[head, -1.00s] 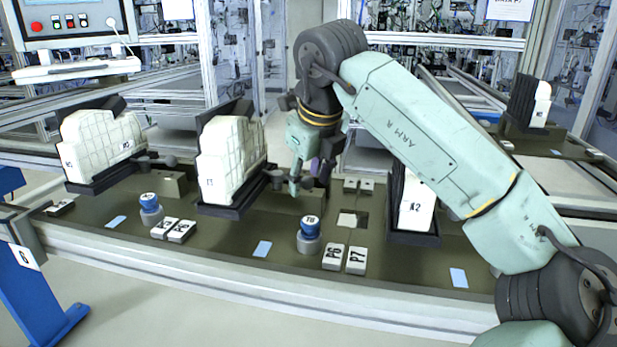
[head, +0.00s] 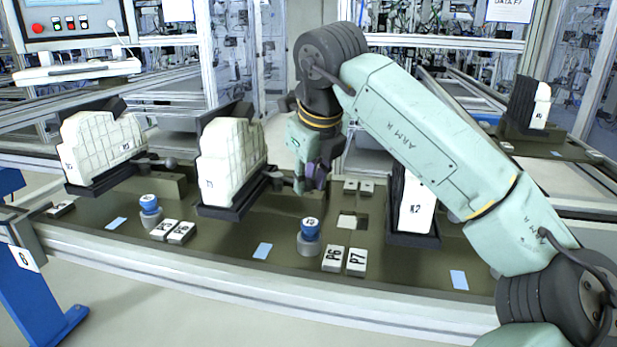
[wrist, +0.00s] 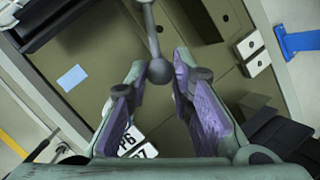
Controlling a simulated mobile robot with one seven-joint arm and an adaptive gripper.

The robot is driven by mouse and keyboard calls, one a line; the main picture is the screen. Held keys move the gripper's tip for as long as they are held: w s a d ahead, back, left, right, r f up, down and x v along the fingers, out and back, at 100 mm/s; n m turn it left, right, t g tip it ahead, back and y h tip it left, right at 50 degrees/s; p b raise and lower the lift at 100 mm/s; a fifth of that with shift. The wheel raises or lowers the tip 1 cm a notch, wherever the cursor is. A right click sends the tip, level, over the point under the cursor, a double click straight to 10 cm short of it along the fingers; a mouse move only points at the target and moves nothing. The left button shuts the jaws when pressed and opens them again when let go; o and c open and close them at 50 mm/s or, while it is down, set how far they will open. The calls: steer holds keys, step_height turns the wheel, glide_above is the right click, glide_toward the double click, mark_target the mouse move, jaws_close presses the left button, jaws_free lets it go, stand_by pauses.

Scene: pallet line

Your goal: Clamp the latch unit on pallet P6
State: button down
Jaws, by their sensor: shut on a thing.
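The latch unit is at the right side of the middle fixture, with its dark lever (head: 279,178) reaching toward my gripper (head: 311,182). In the wrist view, the grey lever rod (wrist: 151,30) comes down from the top and ends in a round knob (wrist: 160,72). My gripper (wrist: 168,95) is shut on this knob, its purple-padded fingers on either side. The head view does not show the knob clearly. The white P6 label block (head: 333,258) stands at the pallet's front edge. It also shows partly behind a finger in the wrist view (wrist: 129,138).
A P7 block (head: 356,261) stands beside P6, and a blue-topped button (head: 310,229) to their left. A white block (head: 231,160) fills the middle fixture. Another white block (head: 418,200) stands right of my gripper, under my arm. A similar lever (head: 155,162) is on the left fixture.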

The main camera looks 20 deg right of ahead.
steer(key=w+d+n+y+p, duration=0.1)
steer(key=n, duration=0.1)
steer(key=w+d+n+p, duration=0.1)
steer(key=n+p, duration=0.1)
steer(key=shift+d+r+y, duration=0.2)
steer(key=shift+d+y, duration=0.05)
steer(key=shift+y, duration=0.15)
steer(key=shift+w+d+f+n+p, duration=0.2)
steer(key=shift+w+n+p, duration=0.1)
steer(key=shift+n, duration=0.3)
steer(key=c, duration=1.4)
jaws_free()
steer(key=shift+s, duration=0.1)
